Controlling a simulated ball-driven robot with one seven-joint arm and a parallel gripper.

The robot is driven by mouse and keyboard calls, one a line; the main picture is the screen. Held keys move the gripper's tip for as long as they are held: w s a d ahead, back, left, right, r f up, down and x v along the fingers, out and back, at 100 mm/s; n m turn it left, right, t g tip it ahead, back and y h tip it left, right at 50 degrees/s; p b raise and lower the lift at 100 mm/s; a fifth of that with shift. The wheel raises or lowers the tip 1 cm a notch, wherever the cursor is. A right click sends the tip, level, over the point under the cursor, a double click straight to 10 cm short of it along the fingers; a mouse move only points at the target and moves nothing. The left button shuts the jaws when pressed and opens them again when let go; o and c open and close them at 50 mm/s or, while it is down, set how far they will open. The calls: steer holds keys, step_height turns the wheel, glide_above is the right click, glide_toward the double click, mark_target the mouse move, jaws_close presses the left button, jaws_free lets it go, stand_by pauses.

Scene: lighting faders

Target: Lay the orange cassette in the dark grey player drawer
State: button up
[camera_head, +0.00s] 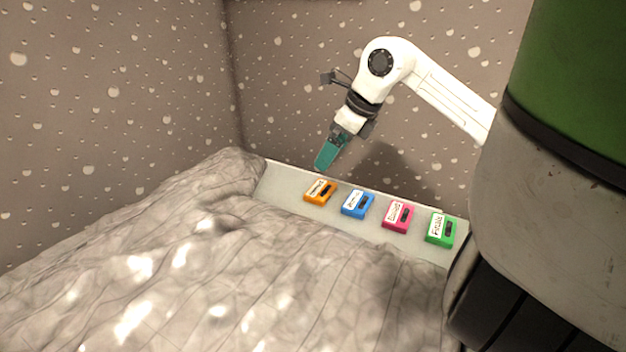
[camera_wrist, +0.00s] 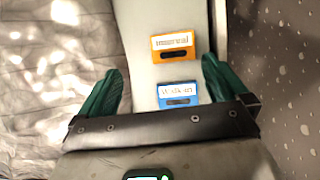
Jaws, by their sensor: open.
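The orange cassette (camera_head: 320,191) lies flat at the left end of a row on a pale shelf, with a white label and a dark window. In the wrist view the orange cassette (camera_wrist: 175,47) lies beyond the fingertips, a little right of the middle between them. My gripper (camera_head: 323,160) has teal fingers and hangs just above the orange cassette in the head view. In the wrist view my gripper (camera_wrist: 162,80) is spread open with nothing held. The dark grey player drawer is not in either view.
A blue cassette (camera_head: 357,204), a pink cassette (camera_head: 397,216) and a green cassette (camera_head: 440,229) lie to the right along the pale shelf (camera_head: 280,190). A lumpy grey-white sheeted surface (camera_head: 200,270) fills the front. Speckled walls (camera_head: 300,90) stand close behind the shelf.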

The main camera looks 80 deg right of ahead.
step_height(320, 180, down, 2)
steer(key=s+f, duration=0.1)
steer(key=p, duration=0.1)
glide_toward(322, 189)
steer(key=shift+w+a+f+m+g, duration=0.15)
steer(key=shift+w+f, duration=0.2)
steer(key=shift+f, duration=0.2)
steer(key=shift+w+a+f+m+g, duration=0.1)
steer(key=shift+w+f+m+g, duration=0.05)
steer(key=shift+w+f, duration=0.35)
steer(key=shift+s+d+p+x, duration=0.15)
steer(key=shift+p+x, duration=0.45)
steer(key=shift+x, duration=0.85)
steer(key=shift+s+d+p+x, duration=0.15)
steer(key=shift+p+x, duration=0.4)
steer(key=shift+x, duration=0.9)
steer(key=shift+w, duration=0.1)
steer(key=shift+c, duration=0.3)
steer(key=c, duration=0.8)
steer(key=shift+r, duration=0.15)
